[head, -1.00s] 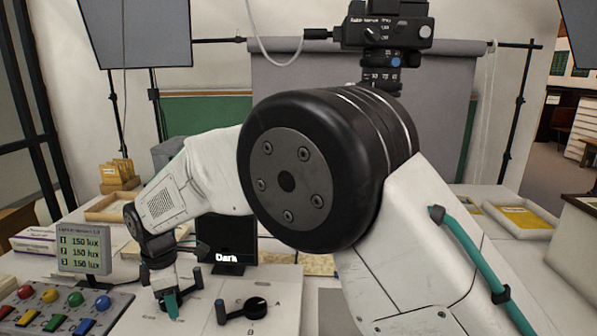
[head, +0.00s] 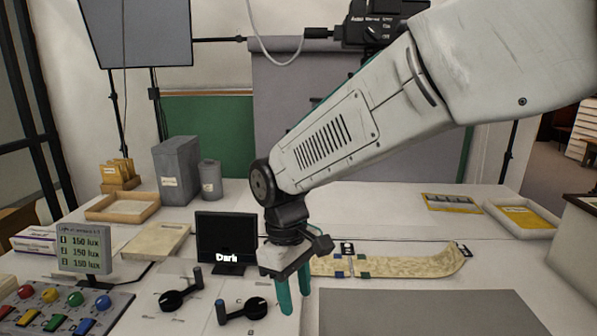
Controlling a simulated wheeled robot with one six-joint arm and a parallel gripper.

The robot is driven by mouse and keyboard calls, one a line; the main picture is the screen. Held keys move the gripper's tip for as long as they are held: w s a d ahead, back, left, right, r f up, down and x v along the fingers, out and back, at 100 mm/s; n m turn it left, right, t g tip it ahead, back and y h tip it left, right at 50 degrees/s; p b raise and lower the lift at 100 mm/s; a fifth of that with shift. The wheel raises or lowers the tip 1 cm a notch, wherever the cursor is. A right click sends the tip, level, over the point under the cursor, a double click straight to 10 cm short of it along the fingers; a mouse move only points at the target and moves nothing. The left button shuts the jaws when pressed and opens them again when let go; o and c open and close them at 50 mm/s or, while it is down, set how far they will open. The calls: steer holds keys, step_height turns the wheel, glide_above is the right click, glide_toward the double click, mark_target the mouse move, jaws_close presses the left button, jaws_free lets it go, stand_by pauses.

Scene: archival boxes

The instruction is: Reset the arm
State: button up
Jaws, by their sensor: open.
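My arm reaches in from the upper right in the head view. My gripper (head: 293,298) points down with its two teal fingers apart and nothing between them. It hangs in front of the black screen reading "Dark" (head: 227,240) and to its right. Two black lever knobs, one on the left (head: 180,297) and one on the right (head: 243,310), sit on a white panel left of my gripper. The fingers are apart from both knobs.
A patterned strip (head: 400,262) lies behind and right of my gripper. A grey mat (head: 430,315) is at front right. Grey boxes (head: 177,170), a wooden tray (head: 122,207), a lux display (head: 84,250) and a panel of coloured buttons (head: 60,312) stand left.

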steer(key=s+d+r+m+t, duration=0.1)
steer(key=s+d+r+m, duration=0.1)
steer(key=s+d, duration=0.4)
steer(key=s+d+r+m+t+y, duration=0.1)
steer(key=s+d+r+m, duration=0.2)
steer(key=d, duration=0.9)
steer(key=s+d+r+m+t, duration=0.1)
steer(key=s+d+r+m, duration=0.1)
steer(key=s+d+m, duration=0.4)
steer(key=s+d, duration=0.2)
steer(key=d, duration=0.1)
steer(key=shift+s+r, duration=0.15)
steer(key=shift+s, duration=0.25)
steer(key=shift+d, duration=0.1)
